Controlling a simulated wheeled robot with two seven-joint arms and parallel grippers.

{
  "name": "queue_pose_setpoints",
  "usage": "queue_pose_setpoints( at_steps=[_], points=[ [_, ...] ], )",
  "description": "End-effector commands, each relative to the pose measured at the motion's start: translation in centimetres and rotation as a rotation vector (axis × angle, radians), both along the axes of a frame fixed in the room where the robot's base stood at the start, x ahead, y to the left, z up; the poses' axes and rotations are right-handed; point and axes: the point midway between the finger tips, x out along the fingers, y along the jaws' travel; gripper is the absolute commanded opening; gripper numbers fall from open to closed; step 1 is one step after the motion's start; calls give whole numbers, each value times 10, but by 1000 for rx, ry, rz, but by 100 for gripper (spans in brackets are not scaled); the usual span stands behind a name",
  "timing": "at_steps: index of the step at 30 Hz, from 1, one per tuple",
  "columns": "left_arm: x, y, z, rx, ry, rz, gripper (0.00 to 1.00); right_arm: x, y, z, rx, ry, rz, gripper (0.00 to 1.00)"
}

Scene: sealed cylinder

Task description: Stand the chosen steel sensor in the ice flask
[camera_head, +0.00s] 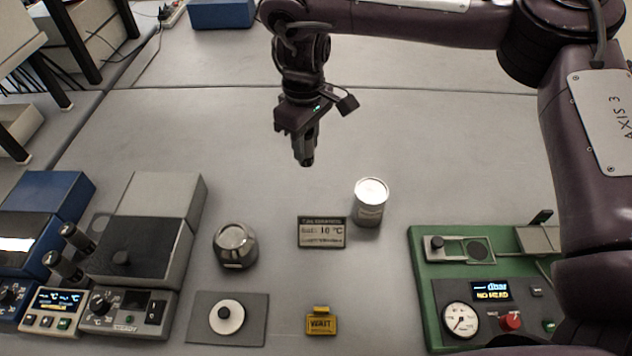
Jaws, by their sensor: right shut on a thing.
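My right gripper (306,150) hangs above the middle of the grey table, pointing down. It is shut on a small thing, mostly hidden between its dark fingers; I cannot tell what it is. A steel can with a bright white top (370,201) stands upright to the right of and in front of the gripper; it looks like the ice flask. Two dark-handled rods, an upper one (76,236) and a lower one (62,265), stick up at the left between the instrument boxes; they may be the sensors. My left gripper is not in view.
A round metallic pot (235,246), a display plate (321,232), a grey pad with a white disc (227,318) and a yellow tag (321,322) sit in front. A grey instrument (140,250) is at left, a green panel (424,285) at right.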

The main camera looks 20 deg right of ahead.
Motion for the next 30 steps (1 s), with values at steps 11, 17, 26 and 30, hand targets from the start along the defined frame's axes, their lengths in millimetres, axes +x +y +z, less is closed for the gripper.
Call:
queue_pose_setpoints(
  at_steps=[11,17,26,30],
  points=[
    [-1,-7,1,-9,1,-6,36,0,-1,-77,-1,0,-2,2],
    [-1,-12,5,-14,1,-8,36,-1,-1,-97,-1,2,-2,2],
    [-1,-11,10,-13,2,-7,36,0,-1,-126,0,-1,-2,2],
    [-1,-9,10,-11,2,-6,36,0,-1,-126,0,-1,-2,2]
  ],
)
